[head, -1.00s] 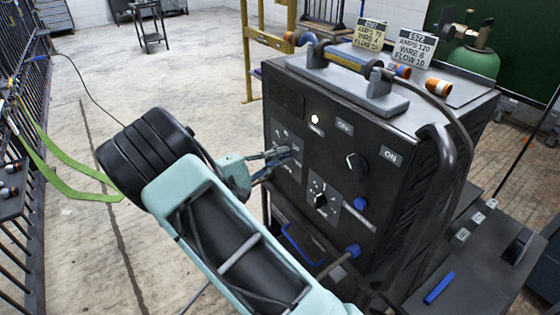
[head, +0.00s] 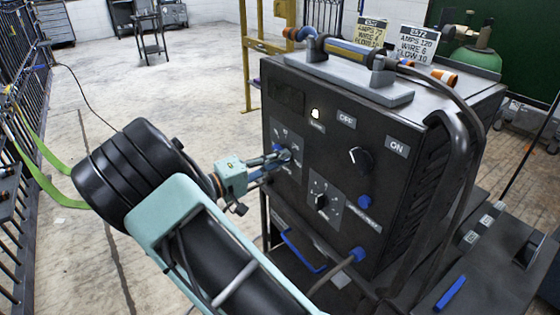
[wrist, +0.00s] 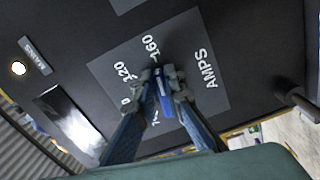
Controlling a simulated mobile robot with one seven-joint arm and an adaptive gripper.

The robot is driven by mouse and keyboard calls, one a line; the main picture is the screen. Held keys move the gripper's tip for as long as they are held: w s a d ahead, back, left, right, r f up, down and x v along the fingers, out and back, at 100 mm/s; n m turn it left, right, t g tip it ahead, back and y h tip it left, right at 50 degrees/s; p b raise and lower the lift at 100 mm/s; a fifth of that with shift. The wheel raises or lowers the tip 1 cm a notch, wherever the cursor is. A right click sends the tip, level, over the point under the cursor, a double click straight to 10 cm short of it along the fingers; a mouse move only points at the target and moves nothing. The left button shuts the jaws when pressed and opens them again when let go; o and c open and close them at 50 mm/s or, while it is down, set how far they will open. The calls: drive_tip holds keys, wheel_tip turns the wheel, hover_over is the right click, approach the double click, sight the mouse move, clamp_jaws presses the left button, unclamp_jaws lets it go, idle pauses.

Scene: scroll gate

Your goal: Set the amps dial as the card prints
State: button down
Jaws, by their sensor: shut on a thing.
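The amps dial is a blue knob (wrist: 163,90) on a grey plate marked AMPS, on the front of the dark welding machine (head: 318,105). In the wrist view 120 and 160 are legible; other numbers are partly hidden by the fingers. My gripper (head: 284,157) is at the upper left of the machine front, with its fingers closed on either side of the knob; the wrist view shows this too (wrist: 165,85). I cannot tell which number the knob points at. Two cards stand on top: a yellowish one (head: 370,33), partly unreadable, and a white one (head: 412,45) reading ES72, AMPS 120, WIRE 6, FLOW 10.
The front also carries a black OFF/ON switch (head: 360,159), a lower black dial (head: 321,201), a blue button (head: 364,201) and a lit white lamp (head: 315,114). A torch (head: 345,53) with a hose lies on top. Open floor (head: 190,95) lies to the left.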

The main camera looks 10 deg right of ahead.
idle(0.3)
drive_tip(key=c, duration=2)
unclamp_jaws()
drive_tip(key=v, duration=1.2)
